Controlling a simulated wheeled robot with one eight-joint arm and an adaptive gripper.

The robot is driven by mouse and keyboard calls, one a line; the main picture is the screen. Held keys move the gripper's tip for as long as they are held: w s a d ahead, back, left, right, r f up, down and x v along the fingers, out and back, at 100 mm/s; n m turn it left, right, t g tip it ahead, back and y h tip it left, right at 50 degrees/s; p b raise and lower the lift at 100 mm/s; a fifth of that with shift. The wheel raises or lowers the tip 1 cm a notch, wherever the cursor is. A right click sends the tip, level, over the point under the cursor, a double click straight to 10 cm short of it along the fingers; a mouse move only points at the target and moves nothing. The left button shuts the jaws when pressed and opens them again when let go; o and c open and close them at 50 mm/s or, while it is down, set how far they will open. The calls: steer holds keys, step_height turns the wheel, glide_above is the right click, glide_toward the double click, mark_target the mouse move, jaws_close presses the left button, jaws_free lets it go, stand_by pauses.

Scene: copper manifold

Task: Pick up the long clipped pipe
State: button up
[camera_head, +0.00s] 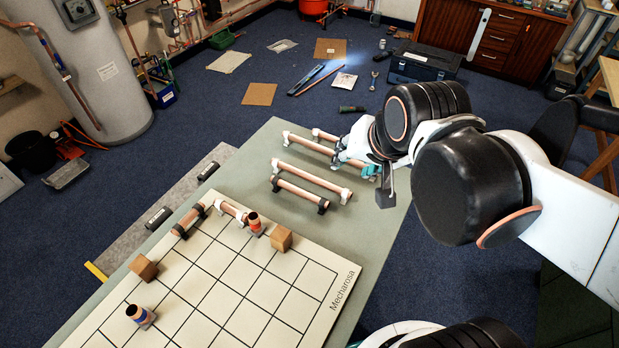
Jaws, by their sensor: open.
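Several copper pipes with end clips lie on the green-grey table, and I cannot tell for certain which one the task calls long. One white-clipped pipe (312,178) and one black-clipped pipe (300,194) lie side by side nearest the board. Another white-clipped pipe (308,144) lies farther back. A further pipe (324,136) behind it is partly hidden by my gripper. My gripper (345,160) is open over the right ends of the back pipes. My wrist hides part of its fingers, and I cannot tell whether they touch a pipe.
The gridded Mecharosa board (215,290) fills the near part of the table. It holds a black-clipped pipe (189,220), a white-clipped pipe (232,211), wooden blocks (281,238) and short upright copper pieces (137,313). Bare table (375,225) lies right of the pipes.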

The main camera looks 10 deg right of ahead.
steer(key=w+f+m+g, duration=0.1)
steer(key=w+f+m, duration=0.4)
steer(key=w+m, duration=0.45)
steer(key=m+g+y, duration=0.1)
steer(key=m, duration=1.1)
glide_toward(310, 176)
steer(key=shift+b+x, duration=3.05)
steer(key=shift+x, duration=1.75)
jaws_close()
